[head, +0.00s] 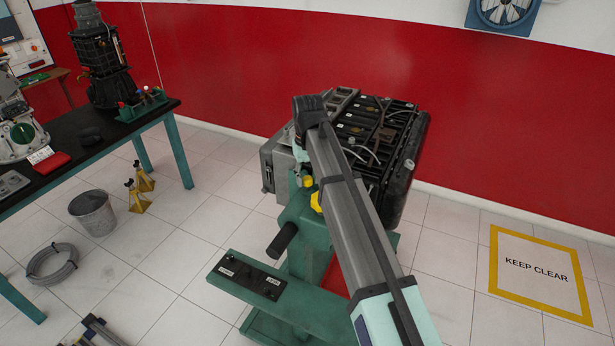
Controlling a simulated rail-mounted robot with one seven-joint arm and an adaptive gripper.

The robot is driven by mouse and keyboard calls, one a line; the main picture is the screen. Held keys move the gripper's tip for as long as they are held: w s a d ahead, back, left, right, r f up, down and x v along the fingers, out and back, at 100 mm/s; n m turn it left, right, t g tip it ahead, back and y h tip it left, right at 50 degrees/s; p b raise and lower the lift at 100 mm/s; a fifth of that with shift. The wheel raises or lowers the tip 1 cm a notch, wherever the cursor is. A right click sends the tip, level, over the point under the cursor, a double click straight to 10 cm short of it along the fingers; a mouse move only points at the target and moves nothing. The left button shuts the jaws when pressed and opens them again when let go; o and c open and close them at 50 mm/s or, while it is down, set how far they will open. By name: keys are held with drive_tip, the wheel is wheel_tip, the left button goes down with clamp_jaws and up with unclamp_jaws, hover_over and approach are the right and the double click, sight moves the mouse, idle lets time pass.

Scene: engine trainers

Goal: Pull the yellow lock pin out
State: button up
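A green engine stand (303,213) with a black engine (378,130) mounted on it stands in the middle of the head view. My arm reaches from the bottom right up across the stand to the engine's left side. My gripper is hidden behind the arm, so its fingers and anything in them do not show.
A black handle (282,240) sticks out from the stand toward the lower left, above a labelled green shelf (220,261). A black-topped workbench (62,168), a bucket (93,213) and yellow jack stands (137,198) are at left. The marked floor square (537,272) at right is empty.

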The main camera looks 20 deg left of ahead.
sight(307, 178)
clamp_jaws()
drive_tip(key=shift+r+p, duration=0.65)
drive_tip(key=shift+r, duration=1.6)
drive_tip(key=shift+w, duration=0.1)
drive_tip(key=o, duration=0.7)
unclamp_jaws()
wheel_tip(307, 178, up, 12)
